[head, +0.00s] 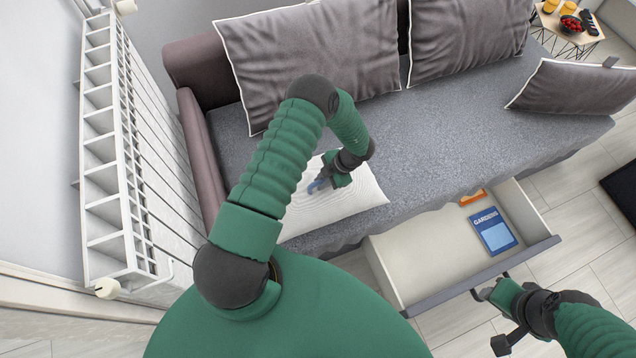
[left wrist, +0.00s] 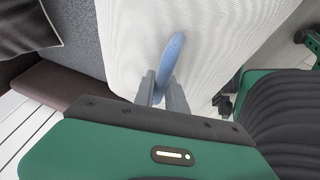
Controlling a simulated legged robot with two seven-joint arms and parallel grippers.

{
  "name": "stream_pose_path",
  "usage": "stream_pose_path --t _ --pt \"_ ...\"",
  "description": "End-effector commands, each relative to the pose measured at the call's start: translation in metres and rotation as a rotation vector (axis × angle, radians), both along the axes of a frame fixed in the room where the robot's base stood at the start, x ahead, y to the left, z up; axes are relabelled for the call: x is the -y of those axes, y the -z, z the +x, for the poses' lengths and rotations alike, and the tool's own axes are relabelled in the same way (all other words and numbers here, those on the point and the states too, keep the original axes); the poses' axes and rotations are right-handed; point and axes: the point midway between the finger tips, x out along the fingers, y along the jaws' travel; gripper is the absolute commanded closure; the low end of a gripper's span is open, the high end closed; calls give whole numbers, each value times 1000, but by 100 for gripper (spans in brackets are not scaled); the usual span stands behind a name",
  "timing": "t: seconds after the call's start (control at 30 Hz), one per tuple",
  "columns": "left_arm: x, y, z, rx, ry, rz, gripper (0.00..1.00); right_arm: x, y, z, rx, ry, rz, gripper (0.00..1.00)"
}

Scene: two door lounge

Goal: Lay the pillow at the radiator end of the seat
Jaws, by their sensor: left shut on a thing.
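The white pillow (head: 352,197) is at the left, radiator end of the grey seat (head: 455,140), close to the front edge. My arm hides part of it, and I cannot tell whether it rests fully on the seat. My left gripper (head: 318,185) is over the pillow, shut on a blue strip at its top face. In the left wrist view the pillow (left wrist: 225,50) fills the middle, with the blue strip (left wrist: 171,60) between the fingers (left wrist: 163,92). My right gripper (head: 489,289) is at the open drawer's front; its fingers are too unclear to judge.
The white radiator (head: 125,150) stands at the left, beside the sofa arm (head: 202,150). Grey cushions (head: 310,60) line the back, and another (head: 575,87) lies at the right end. The open drawer (head: 425,260) juts out below the seat, holding a blue book (head: 492,231).

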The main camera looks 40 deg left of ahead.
Motion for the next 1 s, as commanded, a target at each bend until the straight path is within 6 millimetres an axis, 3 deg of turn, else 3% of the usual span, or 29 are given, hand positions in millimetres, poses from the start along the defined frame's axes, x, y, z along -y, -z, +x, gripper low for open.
stream_pose_path --t 0.17,0.4,0.63,0.67,0.8,1.0 --pt "-15 2 -2 0 0 1 100 0 -1 0 0 0 0 57" --pt "-16 35 -2 -1 1 1 100 0 4 0 0 0 0 57" --pt "-16 37 -2 0 0 1 100 0 4 0 0 0 0 57" --pt "-16 37 -2 0 1 0 80 0 4 0 0 0 0 57" --pt "-16 37 -2 0 0 0 62 0 3 0 0 0 0 57" --pt "-16 37 -2 0 0 0 62 0 3 0 0 0 0 57"
